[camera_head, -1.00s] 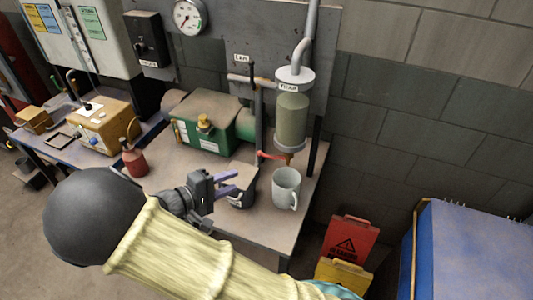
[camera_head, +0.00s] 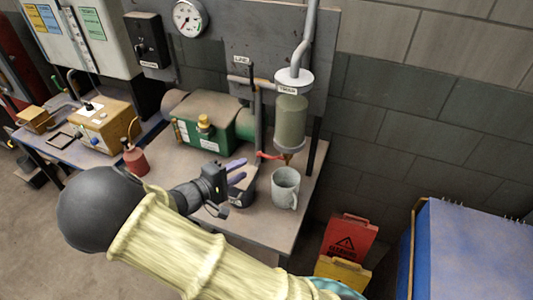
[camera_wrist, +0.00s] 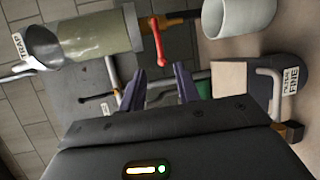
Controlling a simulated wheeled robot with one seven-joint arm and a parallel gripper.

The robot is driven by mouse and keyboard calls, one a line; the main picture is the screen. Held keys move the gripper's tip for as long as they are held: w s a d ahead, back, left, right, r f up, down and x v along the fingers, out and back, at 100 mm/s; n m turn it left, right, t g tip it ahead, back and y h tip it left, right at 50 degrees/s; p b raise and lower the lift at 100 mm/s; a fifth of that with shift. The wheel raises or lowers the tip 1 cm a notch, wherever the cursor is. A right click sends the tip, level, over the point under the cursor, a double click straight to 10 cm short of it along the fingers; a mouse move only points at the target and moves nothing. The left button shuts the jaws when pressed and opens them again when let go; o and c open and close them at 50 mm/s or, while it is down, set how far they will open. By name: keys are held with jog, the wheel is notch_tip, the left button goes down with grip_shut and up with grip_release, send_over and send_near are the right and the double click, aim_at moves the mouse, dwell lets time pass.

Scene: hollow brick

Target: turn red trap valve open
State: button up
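The red trap valve lever (camera_head: 269,155) sticks out to the left under the greenish trap cylinder (camera_head: 291,120), just above the bench. In the wrist view the red lever (camera_wrist: 158,42) stands ahead of my fingertips, roughly between their lines, beside the trap cylinder (camera_wrist: 95,36). My gripper (camera_head: 238,171) is to the left of the lever and a little lower in the picture, over a dark pot. In the wrist view my gripper (camera_wrist: 158,82) has its two purple fingers apart with nothing between them. I see no contact with the lever.
A grey mug (camera_head: 285,187) stands below the trap's outlet, close to the lever. A dark pot (camera_head: 243,194) stands beside it, partly behind my gripper. A vertical pipe (camera_head: 258,118) rises left of the trap. A green machine (camera_head: 205,128) and red oil can (camera_head: 135,160) stand further left.

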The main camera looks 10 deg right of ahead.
aim_at(267, 155)
jog(key=p+x, duration=0.2)
jog(key=x, duration=0.8)
jog(key=shift+w, duration=0.1)
jog(key=shift+w+d+f, duration=0.2)
jog(key=shift+w+d, duration=0.2)
jog(key=shift+d, duration=0.1)
jog(key=shift+s+a+r, duration=0.1)
jog(key=shift+s, duration=0.1)
grip_shut()
